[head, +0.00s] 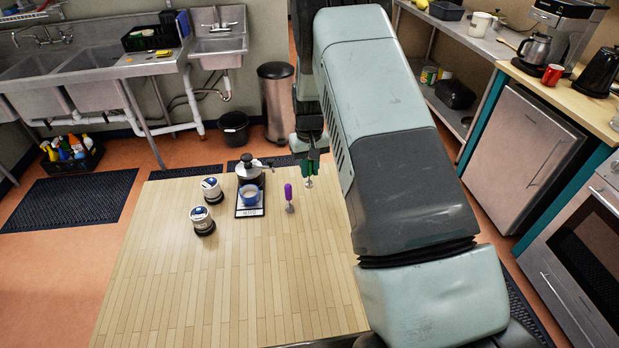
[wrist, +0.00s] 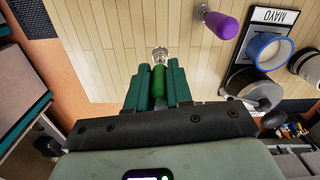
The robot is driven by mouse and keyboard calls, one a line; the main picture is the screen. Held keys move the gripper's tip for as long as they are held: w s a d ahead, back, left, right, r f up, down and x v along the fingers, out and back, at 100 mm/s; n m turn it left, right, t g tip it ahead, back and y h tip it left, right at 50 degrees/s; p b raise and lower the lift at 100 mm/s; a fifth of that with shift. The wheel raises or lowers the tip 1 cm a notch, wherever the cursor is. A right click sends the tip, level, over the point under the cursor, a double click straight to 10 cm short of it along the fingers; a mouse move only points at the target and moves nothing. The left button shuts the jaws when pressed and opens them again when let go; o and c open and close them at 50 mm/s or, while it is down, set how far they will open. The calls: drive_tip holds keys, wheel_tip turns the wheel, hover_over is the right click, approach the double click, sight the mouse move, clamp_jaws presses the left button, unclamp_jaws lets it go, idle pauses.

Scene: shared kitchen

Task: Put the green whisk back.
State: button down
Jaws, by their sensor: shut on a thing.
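The green whisk (head: 308,181) hangs upright from my gripper (head: 307,166), near the far right edge of the wooden table (head: 240,290). In the wrist view my gripper (wrist: 155,85) is shut on its green handle (wrist: 158,82), and its metal end (wrist: 160,55) points away from me. I cannot tell whether its tip touches the table. A purple-handled whisk (head: 288,192) stands on the table just left of the green one; it also shows in the wrist view (wrist: 221,24).
Two white-and-black canisters (head: 202,220) stand further left. The table's near part is clear.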

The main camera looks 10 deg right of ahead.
sight(310, 175)
drive_tip(key=shift+f, duration=1.75)
drive_tip(key=shift+f, duration=0.1)
drive_tip(key=c, duration=1)
unclamp_jaws()
